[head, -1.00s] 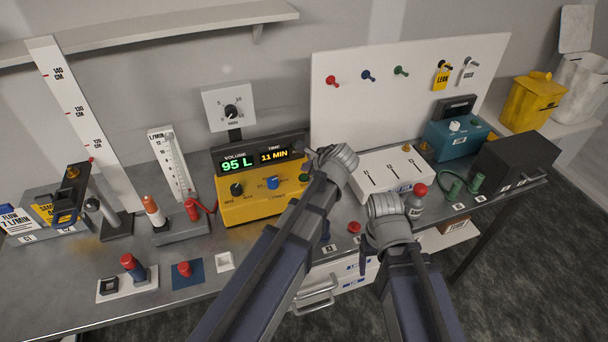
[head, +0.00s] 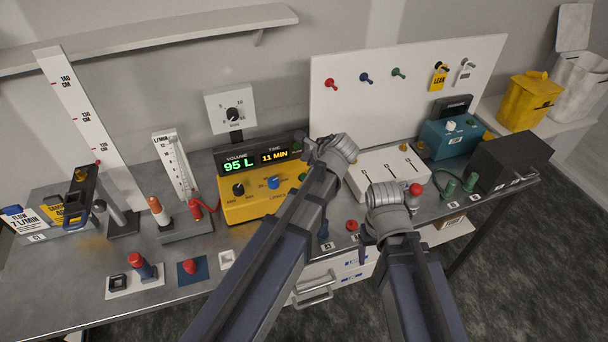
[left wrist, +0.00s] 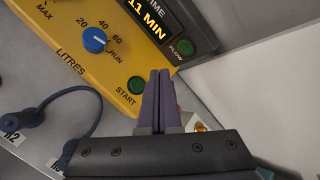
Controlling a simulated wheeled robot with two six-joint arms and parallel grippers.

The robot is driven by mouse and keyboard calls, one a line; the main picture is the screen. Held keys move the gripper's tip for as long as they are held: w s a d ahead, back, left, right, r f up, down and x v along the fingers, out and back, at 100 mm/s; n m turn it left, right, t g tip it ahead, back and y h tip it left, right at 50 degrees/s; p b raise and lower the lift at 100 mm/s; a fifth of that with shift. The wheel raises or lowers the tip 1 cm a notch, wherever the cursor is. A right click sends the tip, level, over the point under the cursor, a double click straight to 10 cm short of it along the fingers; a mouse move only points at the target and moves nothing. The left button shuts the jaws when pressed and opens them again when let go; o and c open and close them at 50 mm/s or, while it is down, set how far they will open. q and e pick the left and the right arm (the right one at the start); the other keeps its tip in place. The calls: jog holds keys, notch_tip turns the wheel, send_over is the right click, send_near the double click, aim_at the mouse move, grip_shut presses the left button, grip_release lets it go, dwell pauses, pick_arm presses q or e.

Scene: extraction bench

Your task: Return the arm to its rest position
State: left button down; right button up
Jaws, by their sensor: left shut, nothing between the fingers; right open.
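My left gripper (head: 308,152) reaches over the right end of the yellow metering box (head: 255,207) in the head view. In the left wrist view its two dark fingers (left wrist: 159,98) are together with nothing between them. My right gripper (head: 370,236) hangs low in front of the white box with three slots (head: 390,175), near the bench's front edge. It is open, its fingers mostly hidden by the wrist.
The display (head: 258,158) reads 95 L and 11 MIN. A red button (head: 351,225) and a grey bottle with a red cap (head: 413,198) are near my right wrist. A pegboard (head: 400,110) stands behind. A blue cable (left wrist: 97,98) lies beside the yellow box.

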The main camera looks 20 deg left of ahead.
pick_arm(q)
jog(key=s+d+f+n+g+h+b, duration=0.1)
jog(key=s+d+f+n+g, duration=0.1)
jog(key=s, duration=0.5)
jog(key=s+d+f+n+g+h, duration=0.2)
jog(key=s+d+f+n, duration=0.2)
jog(key=s+d+n, duration=0.2)
jog(key=s+d+f+n+g+h+b, duration=0.1)
jog(key=s+d+f+n+g+h, duration=0.1)
jog(key=s+n, duration=0.4)
jog(key=s+d+f, duration=0.1)
jog(key=s+d, duration=0.1)
jog(key=s, duration=0.2)
jog(key=shift+s+g+b, duration=0.2)
jog(key=shift+g+b, duration=0.1)
jog(key=shift+d, duration=0.1)
